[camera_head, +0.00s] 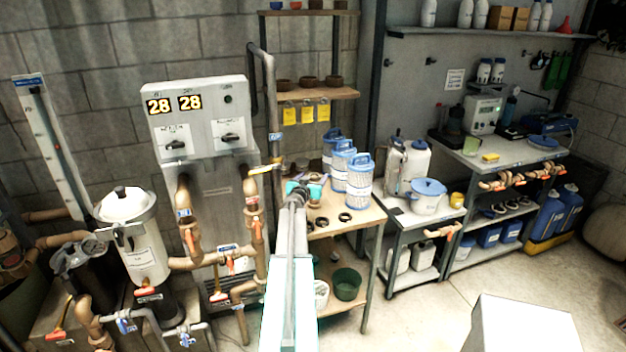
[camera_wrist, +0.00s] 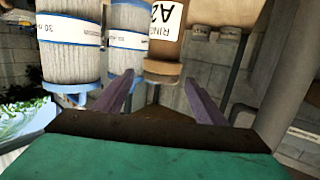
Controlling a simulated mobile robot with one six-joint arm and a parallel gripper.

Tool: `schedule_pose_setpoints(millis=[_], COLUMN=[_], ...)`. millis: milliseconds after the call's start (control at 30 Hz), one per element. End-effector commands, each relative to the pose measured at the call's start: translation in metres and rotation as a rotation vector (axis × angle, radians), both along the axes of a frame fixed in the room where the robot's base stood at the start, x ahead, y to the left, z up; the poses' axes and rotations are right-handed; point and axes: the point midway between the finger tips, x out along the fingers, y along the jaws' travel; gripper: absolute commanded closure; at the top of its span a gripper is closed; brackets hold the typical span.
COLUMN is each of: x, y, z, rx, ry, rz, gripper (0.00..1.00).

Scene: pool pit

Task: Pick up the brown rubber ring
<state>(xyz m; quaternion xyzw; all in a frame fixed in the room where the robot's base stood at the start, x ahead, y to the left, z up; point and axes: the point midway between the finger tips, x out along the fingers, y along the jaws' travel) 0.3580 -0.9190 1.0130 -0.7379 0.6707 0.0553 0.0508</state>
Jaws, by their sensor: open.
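Several brown ring-like items sit on the wall shelf in the head view, among them a left one (camera_head: 283,85), a middle one (camera_head: 308,82) and a right one (camera_head: 333,81). In the head view my gripper (camera_head: 308,184) is below the shelf, left of the blue-lidded cartridges.
Blue-and-white filter cartridges (camera_head: 359,182) stand on the wooden table (camera_head: 368,222), with dark rings (camera_head: 345,217) in front. In the wrist view cartridges (camera_wrist: 72,45) are close on the left and a pipe (camera_wrist: 285,60) is on the right. Yellow tags (camera_head: 306,112) hang under the shelf.

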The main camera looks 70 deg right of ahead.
Motion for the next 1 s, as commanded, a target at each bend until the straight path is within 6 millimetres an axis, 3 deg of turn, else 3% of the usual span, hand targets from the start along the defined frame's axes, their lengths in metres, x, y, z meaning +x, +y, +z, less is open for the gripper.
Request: schedule_pose_setpoints(millis=[533, 800, 1000], x=[0.0002, 0.0005, 0.0006], y=[0.0, 0.0, 0.0001], z=[-0.0002, -0.0002, -0.0001], rx=[0.0, 0.0, 0.0], ry=[0.0, 0.0, 0.0], rz=[0.0, 0.001, 0.001], gripper=[0.35, 0.78, 0.79])
